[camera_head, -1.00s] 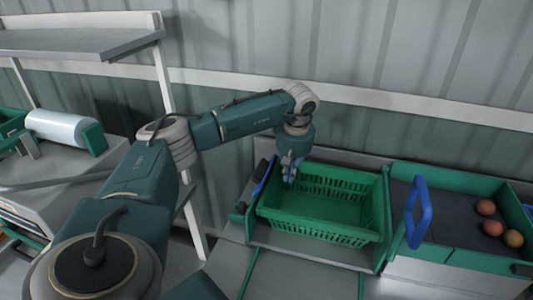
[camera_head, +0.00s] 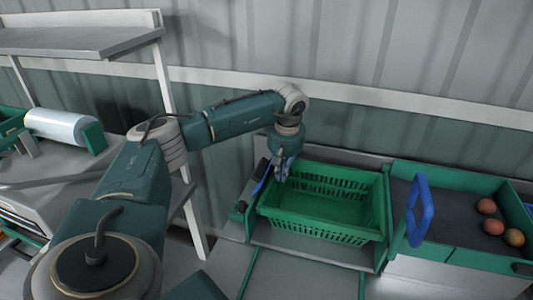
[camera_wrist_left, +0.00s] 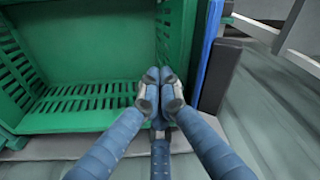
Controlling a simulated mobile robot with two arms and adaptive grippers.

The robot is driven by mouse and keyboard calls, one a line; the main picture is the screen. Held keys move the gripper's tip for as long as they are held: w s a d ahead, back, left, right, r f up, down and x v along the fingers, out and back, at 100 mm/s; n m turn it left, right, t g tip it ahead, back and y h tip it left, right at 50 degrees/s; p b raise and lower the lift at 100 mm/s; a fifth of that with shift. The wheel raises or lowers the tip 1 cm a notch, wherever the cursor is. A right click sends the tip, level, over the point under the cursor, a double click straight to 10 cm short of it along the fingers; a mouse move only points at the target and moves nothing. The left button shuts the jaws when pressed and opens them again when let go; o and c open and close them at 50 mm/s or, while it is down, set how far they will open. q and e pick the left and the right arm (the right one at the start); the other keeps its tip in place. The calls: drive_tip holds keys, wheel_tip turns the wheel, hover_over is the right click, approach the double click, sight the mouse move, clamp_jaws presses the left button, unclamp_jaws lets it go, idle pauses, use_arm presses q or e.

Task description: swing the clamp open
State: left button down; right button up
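The clamp shows as a blue bar (camera_head: 262,182) with a dark part along the left side of the green crate (camera_head: 320,236). In the left wrist view the blue bar (camera_wrist_left: 209,45) and its black pad (camera_wrist_left: 219,76) stand just right of the crate wall. My left gripper (camera_head: 281,178) points down at the crate's back left corner, close to the clamp. In the left wrist view its fingertips (camera_wrist_left: 160,76) are together with nothing visible between them, left of the clamp and apart from it in the picture. Whether they touch the crate wall is unclear. My right gripper is out of view.
The crate is empty and sits in a bench recess. To its right are a blue upright handle (camera_head: 419,210) and a dark tray (camera_head: 462,205) with several tomatoes. A shelf post (camera_head: 163,85) stands left; a corrugated wall is behind.

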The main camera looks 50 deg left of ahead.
sight(266, 170)
use_arm(q)
drive_tip(key=shift+s+a, duration=0.5)
drive_tip(key=shift+a, duration=0.35)
drive_tip(key=shift+s+a, duration=0.45)
drive_tip(key=shift+a, duration=0.4)
drive_tip(key=shift+s+a, duration=0.3)
drive_tip(key=shift+a, duration=0.3)
drive_tip(key=shift+d+r, duration=0.1)
drive_tip(key=shift+r, duration=0.1)
wheel_tip(266, 170, up, 9)
drive_tip(key=d+p, duration=0.1)
drive_tip(key=p, duration=0.6)
drive_tip(key=shift+w+d+f+p, duration=0.2)
drive_tip(key=shift+w+d+p, duration=0.15)
drive_tip(key=shift+w, duration=0.1)
